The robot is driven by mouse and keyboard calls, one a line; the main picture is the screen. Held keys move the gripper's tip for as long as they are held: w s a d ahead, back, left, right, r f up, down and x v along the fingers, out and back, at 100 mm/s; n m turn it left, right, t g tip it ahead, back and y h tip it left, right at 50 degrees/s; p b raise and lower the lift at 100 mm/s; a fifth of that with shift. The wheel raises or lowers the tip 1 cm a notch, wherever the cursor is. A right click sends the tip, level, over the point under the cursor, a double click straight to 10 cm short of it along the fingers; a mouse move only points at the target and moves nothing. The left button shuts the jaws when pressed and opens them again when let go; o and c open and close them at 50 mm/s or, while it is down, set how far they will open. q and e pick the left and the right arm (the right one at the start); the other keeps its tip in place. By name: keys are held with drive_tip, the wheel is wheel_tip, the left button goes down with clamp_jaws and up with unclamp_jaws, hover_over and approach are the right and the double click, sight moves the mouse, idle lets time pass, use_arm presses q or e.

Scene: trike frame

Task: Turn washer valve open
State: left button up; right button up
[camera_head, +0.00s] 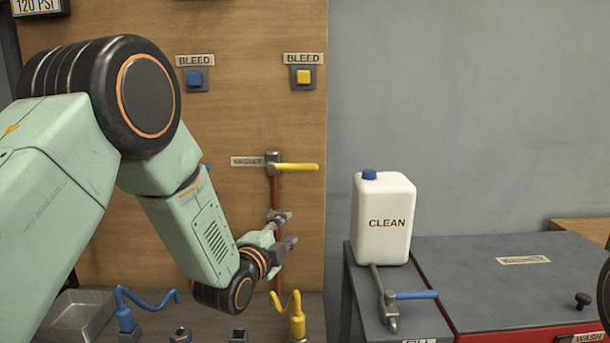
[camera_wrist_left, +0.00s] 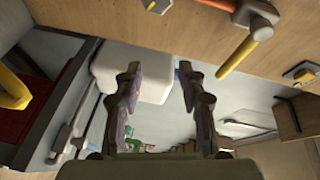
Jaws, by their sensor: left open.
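The washer valve (camera_head: 272,161) is a grey body on a copper pipe on the wooden panel, beside a small label. Its yellow handle (camera_head: 297,167) points level to the right. The handle is outside the fingers. My right gripper is not seen.
A white CLEAN jug (camera_head: 383,220) stands on the grey cabinet at right, with a blue-handled tap (camera_head: 412,295) below it. Blue and yellow hooked pieces (camera_head: 294,312) stand near the bottom. BLEED buttons (camera_head: 303,77) sit above the valve. The panel right of the handle is clear.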

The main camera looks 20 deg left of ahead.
sight(300, 169)
use_arm(q)
wheel_tip(300, 169, up, 10)
drive_tip(key=w+m+t+h, duration=0.1)
drive_tip(key=w+m+t, duration=0.1)
drive_tip(key=m+t, duration=0.15)
drive_tip(key=shift+m+g, duration=0.25)
drive_tip(key=shift+g, duration=0.2)
drive_tip(key=shift+p+x, duration=0.55)
drive_tip(key=shift+x, duration=3.7)
drive_tip(key=shift+s+r, duration=0.1)
clamp_jaws()
